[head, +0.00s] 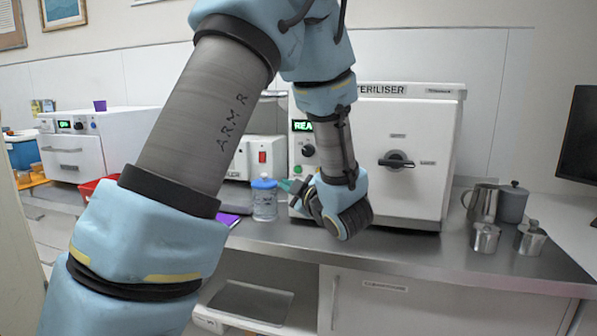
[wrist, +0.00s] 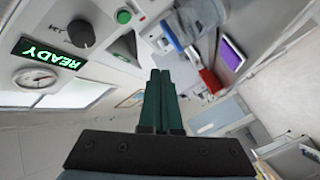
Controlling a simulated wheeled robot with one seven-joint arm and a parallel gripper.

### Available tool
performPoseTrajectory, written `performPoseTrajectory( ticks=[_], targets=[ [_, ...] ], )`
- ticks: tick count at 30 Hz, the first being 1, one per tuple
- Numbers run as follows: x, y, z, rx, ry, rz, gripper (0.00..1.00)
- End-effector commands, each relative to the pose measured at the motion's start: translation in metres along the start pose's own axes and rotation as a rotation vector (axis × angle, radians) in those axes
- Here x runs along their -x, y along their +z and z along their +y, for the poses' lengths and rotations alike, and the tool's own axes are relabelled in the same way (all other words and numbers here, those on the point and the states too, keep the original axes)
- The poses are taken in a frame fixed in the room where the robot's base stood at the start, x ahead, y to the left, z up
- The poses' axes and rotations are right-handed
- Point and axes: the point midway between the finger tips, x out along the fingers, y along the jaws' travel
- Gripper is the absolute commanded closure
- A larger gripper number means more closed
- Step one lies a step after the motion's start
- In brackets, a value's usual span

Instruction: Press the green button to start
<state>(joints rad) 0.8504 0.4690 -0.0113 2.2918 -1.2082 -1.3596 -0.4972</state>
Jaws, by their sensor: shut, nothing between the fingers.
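The white steriliser (head: 405,140) stands on the counter, with a lit READY display (head: 302,126) and a black knob (head: 308,150) on its left panel. The green button (wrist: 123,16) is a round cap near the top of the wrist view, beside the knob (wrist: 80,33) and the READY display (wrist: 47,53). It also shows small in the head view (head: 298,169). My gripper (head: 287,186) is in front of the lower part of that panel. Its dark green fingers are together and empty in the wrist view (wrist: 160,74), below and right of the button in the picture, apart from it.
A blue-lidded clear jar (head: 265,200) stands just left of my gripper, by a purple item (head: 228,219). A white unit with a red switch (head: 262,157) is behind. Metal canisters (head: 486,238) stand at right. The counter front is clear.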

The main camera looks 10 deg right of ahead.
Motion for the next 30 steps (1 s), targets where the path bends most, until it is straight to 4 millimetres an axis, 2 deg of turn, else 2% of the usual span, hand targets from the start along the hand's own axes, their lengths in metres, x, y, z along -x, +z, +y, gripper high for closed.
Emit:
performPoseTrajectory(
  ticks=[18,30],
  targets=[
    [-0.051,0.037,0.036,0.001,0.000,0.000,1.00],
    [-0.060,0.043,0.043,-0.001,0.000,-0.001,1.00]
  ],
)
